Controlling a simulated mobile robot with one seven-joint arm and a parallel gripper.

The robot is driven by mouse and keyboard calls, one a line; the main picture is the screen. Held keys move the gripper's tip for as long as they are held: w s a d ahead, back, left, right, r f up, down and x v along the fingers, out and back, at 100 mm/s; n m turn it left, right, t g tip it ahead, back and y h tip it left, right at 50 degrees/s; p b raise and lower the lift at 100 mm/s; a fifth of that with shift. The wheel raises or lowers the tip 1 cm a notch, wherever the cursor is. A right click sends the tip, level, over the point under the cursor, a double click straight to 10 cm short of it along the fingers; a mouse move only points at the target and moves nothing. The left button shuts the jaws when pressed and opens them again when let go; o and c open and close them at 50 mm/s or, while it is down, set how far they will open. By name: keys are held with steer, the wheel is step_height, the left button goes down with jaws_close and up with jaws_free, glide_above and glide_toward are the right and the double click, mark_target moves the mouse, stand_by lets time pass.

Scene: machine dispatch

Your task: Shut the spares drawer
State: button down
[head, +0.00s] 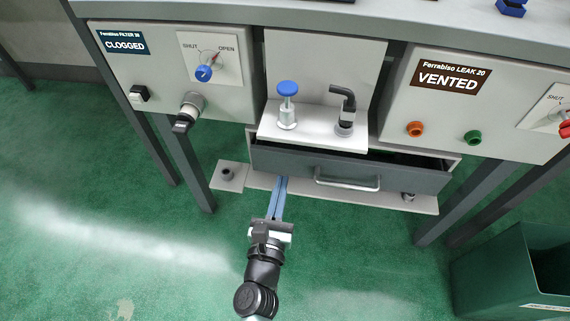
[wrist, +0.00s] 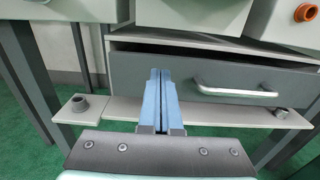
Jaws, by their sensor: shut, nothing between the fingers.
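The spares drawer (head: 400,172) is a dark grey drawer with a silver bar handle (head: 347,183), under the middle panel. In the head view it stands partly open, with its dark inside showing behind the front. In the wrist view the drawer front (wrist: 185,78) and handle (wrist: 236,90) are close ahead. My gripper (head: 281,184) is shut and empty, its blue fingers together. The fingertips (wrist: 158,75) are at the left part of the drawer front, left of the handle. I cannot tell whether they touch it.
A pale ledge (head: 300,187) runs below the drawer, with a grey fitting (head: 227,173) at its left end. A blue-knobbed valve (head: 288,105) and a black bent fitting (head: 346,112) stand above. A green bin (head: 515,270) is at lower right. Open floor lies left.

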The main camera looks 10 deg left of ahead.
mark_target(288, 155)
steer(key=shift+w, duration=2.8)
steer(key=w+b, duration=0.2)
steer(key=w, duration=0.2)
steer(key=shift+w+f, duration=0.1)
steer(key=shift+w, duration=0.25)
steer(key=shift+r, duration=0.35)
